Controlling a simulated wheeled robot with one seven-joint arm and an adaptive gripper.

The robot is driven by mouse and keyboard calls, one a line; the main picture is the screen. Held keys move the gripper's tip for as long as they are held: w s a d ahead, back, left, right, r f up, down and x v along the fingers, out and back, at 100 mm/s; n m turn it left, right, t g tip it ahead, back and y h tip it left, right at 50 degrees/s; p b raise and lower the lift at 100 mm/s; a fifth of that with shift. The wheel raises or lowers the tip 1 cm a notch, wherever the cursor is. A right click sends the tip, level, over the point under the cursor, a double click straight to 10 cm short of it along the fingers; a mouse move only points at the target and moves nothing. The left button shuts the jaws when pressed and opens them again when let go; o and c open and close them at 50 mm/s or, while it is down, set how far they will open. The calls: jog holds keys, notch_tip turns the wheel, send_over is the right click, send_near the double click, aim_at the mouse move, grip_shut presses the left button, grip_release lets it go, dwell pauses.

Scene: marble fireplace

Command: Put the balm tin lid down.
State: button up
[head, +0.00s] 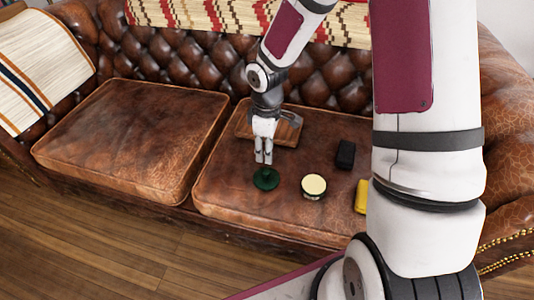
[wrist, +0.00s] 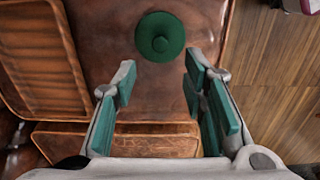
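The balm tin lid is a dark green disc with a small round knob (head: 266,178). It appears to rest on the right seat cushion of the brown leather sofa, knob up. It also shows in the wrist view (wrist: 160,36), just beyond the fingertips. My gripper (head: 263,161) points down close above the lid in the head view. In the wrist view the green-padded fingers (wrist: 160,68) are wide apart with nothing between them.
A wooden tray (head: 284,132) lies behind my gripper, partly hidden by it; it is at the left in the wrist view (wrist: 42,60). A black block (head: 345,154) and a yellow object (head: 361,197) lie right of the tin. The left cushion (head: 130,135) is clear.

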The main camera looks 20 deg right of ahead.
jog(key=s+d+r+m+h, duration=0.1)
jog(key=s+d+r+m, duration=0.15)
jog(key=s+r, duration=0.55)
jog(key=s+d+r+m+h, duration=0.1)
jog(key=s+r+m, duration=0.25)
jog(key=r, duration=0.75)
jog(key=s+a+r+m, duration=0.1)
jog(key=s+r, duration=0.1)
jog(key=s, duration=0.5)
jog(key=s+a+r+m+y, duration=0.1)
jog(key=s+r+m, duration=0.1)
jog(key=s, duration=0.4)
jog(key=s+a+r+m+y, duration=0.1)
jog(key=s+r, duration=0.2)
jog(key=s, duration=0.4)
jog(key=shift+s+a+m, duration=0.35)
jog(key=shift+a+m, duration=0.05)
jog(key=shift+r, duration=0.1)
